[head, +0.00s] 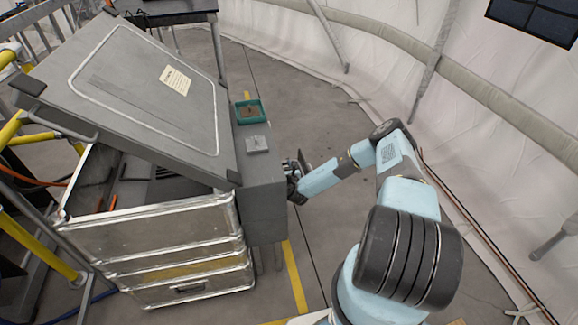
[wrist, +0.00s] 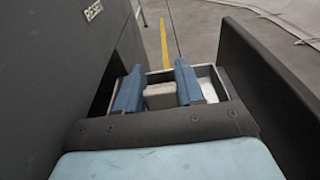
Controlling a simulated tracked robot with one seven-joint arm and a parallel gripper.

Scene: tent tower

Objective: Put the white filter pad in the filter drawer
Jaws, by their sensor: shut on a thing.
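My gripper (wrist: 158,90) is shut on a pale block-like pad, the white filter pad (wrist: 159,97), which looks off-white in the shade between the two blue fingers. The fingers and pad appear over or inside the open filter drawer (wrist: 280,100), a metal-rimmed box with a dark front panel on the right. I cannot tell whether the pad touches the drawer floor. A bright white patch shows inside the drawer right of the fingers. In the head view, my gripper (head: 293,182) is at the right side of the grey cabinet (head: 264,200); the pad is hidden there.
On the cabinet top stand a green tray (head: 241,112) holding a brown piece and a small light-grey plate (head: 258,144). A large tilted grey lid (head: 130,90) rises over a metal case (head: 160,240) at left. The floor right of the cabinet is clear.

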